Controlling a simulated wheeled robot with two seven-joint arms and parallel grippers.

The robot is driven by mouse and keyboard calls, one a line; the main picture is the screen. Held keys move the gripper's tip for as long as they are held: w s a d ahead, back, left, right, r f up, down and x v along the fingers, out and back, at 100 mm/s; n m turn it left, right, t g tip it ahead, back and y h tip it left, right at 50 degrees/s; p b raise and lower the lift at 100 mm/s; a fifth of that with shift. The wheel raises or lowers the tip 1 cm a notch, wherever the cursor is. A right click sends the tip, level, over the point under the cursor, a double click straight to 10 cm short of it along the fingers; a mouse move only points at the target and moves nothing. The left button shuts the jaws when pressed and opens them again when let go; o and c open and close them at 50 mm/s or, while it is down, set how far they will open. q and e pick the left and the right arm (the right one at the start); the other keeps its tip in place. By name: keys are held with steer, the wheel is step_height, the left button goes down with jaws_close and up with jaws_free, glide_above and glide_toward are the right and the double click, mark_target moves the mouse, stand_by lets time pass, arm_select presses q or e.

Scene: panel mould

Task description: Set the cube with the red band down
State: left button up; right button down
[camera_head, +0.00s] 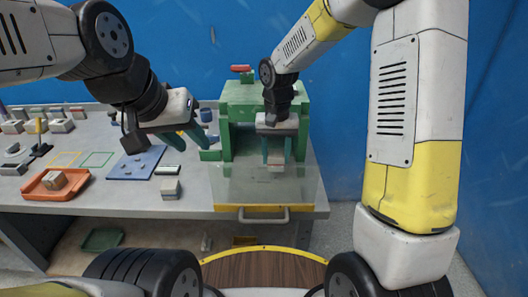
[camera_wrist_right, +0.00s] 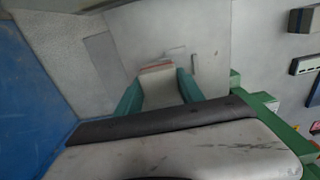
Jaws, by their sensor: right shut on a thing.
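The cube with the red band (camera_wrist_right: 158,88) is pale, with a dull reddish strip along its far edge in the right wrist view. It sits between the teal fingers of my right gripper (camera_wrist_right: 158,92), which is shut on it. In the head view, my right gripper (camera_head: 277,152) points down in front of the green frame, with the cube (camera_head: 276,168) at its fingertips. I cannot tell whether the cube touches the surface below. My left gripper (camera_head: 184,138) is open and empty over the table, left of the frame.
The green frame (camera_head: 227,140) stands at the table's right, with a clear panel and a yellow-edged handle bar (camera_head: 264,209) in front. An orange tray (camera_head: 40,190) holding a block, a blue board (camera_head: 120,170), small blocks (camera_head: 171,188) and coloured outlines (camera_head: 97,159) lie left.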

steer(key=a, duration=0.3)
steer(key=shift+w+a, duration=0.1)
steer(key=shift+w, duration=0.3)
steer(key=shift+a+f, duration=0.1)
steer(key=shift+f, duration=1.65)
steer(key=shift+f, duration=0.1)
steer(key=c, duration=0.7)
jaws_free()
